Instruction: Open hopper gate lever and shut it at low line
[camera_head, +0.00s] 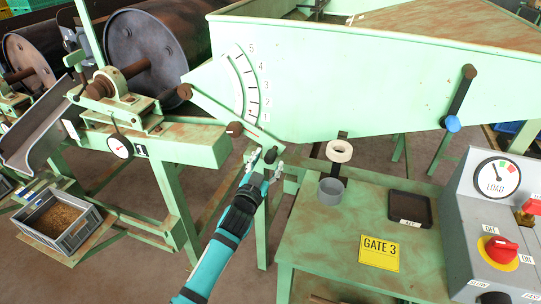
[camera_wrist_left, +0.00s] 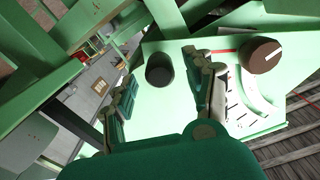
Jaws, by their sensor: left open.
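The hopper gate lever (camera_head: 258,141) is a pale green bar on the hopper's side, below a curved white scale (camera_head: 240,80) numbered 1 to 5. A brown round hub (camera_head: 235,129) sits on it; it also shows in the left wrist view (camera_wrist_left: 262,55). Its lower end carries a dark knob (camera_head: 270,155). In the left wrist view the knob (camera_wrist_left: 160,68) appears as a black cylinder between the spread fingers. My left gripper (camera_head: 263,168) is open at the knob; contact cannot be told. A red line (camera_wrist_left: 226,50) shows near the hub. My right gripper is in neither view.
A green bench (camera_head: 330,240) with a grey cup (camera_head: 330,191), a dark tray (camera_head: 410,209) and a yellow GATE 3 sign (camera_head: 379,253) stands right of my arm. A control box (camera_head: 490,220) is farther right. A blue-knobbed lever (camera_head: 459,97) hangs on the hopper.

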